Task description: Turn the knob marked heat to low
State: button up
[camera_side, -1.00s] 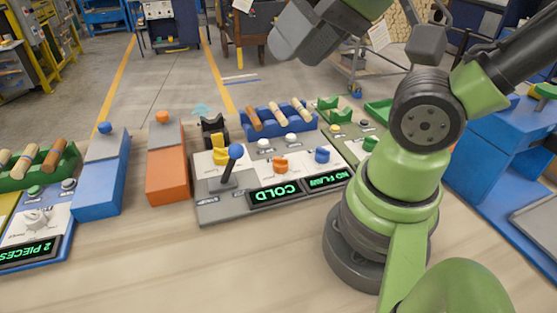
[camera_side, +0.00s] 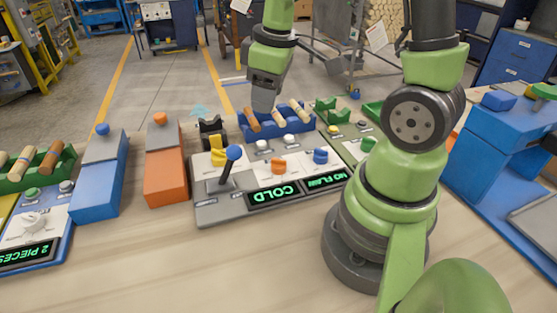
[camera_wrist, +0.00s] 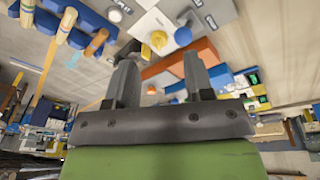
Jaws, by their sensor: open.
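My gripper (camera_side: 264,108) points down above the blue rack, behind the panel, clear of the knobs. In the wrist view its two fingers (camera_wrist: 160,70) are apart with nothing held between them.
A blue-ball lever (camera_side: 231,160) stands up at the panel's front left. The blue rack (camera_side: 278,122) holds several turned wood pieces. An orange block (camera_side: 167,175) and a blue block (camera_side: 100,185) stand to the left. The wooden bench in front is clear.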

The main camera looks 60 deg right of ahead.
aim_at(278, 159)
jog(key=d+f+n, duration=0.1)
jog(key=f, duration=0.1)
jog(key=d+f+n+g, duration=0.1)
jog(key=f, duration=0.2)
jog(key=d+f+n+g, duration=0.1)
jog(key=f, duration=0.2)
jog(key=shift+s+d+f, duration=0.15)
jog(key=shift+d+f, duration=0.05)
jog(key=shift+d, duration=0.15)
notch_tip(278, 159, down, 10)
jog(key=shift+r, duration=0.2)
jog(key=shift+c, duration=0.5)
jog(key=c, duration=0.5)
